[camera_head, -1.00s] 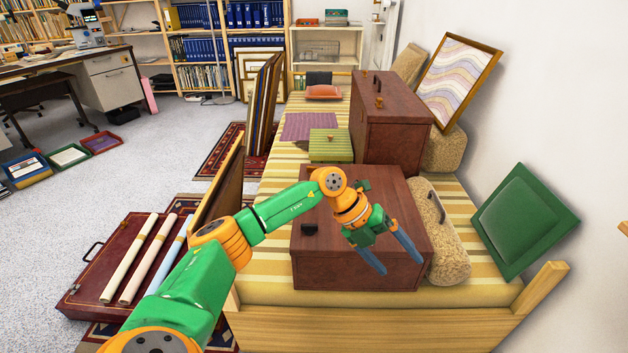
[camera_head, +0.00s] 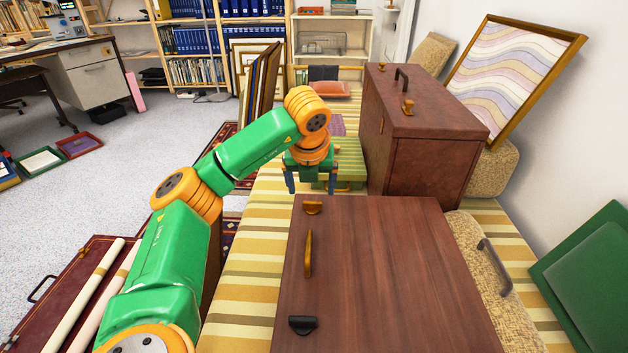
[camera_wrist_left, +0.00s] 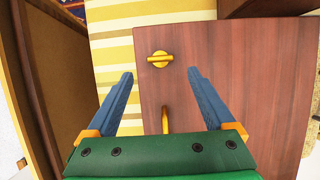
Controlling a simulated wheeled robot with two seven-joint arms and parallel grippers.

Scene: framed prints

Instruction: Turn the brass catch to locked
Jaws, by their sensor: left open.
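A brass catch (camera_head: 312,208) with a small round plate and a turning bar sits on the wooden face of the near case (camera_head: 385,270), at its far left corner. In the left wrist view the catch (camera_wrist_left: 159,58) shows its bar lying roughly crosswise in the picture. My left gripper (camera_head: 311,186) is open and empty, with its fingers pointing down just beyond the catch in the head view. In the left wrist view the catch appears between and slightly beyond the two blue fingertips (camera_wrist_left: 161,73), apart from them. My right gripper is out of view.
A brass handle (camera_head: 308,253) and a black fitting (camera_head: 302,325) are on the same case. A taller case (camera_head: 430,150) stands behind, a green box (camera_head: 350,160) lies beyond my gripper, and a tan bolster (camera_head: 480,265) lies at right. Striped cloth (camera_head: 240,300) is clear at left.

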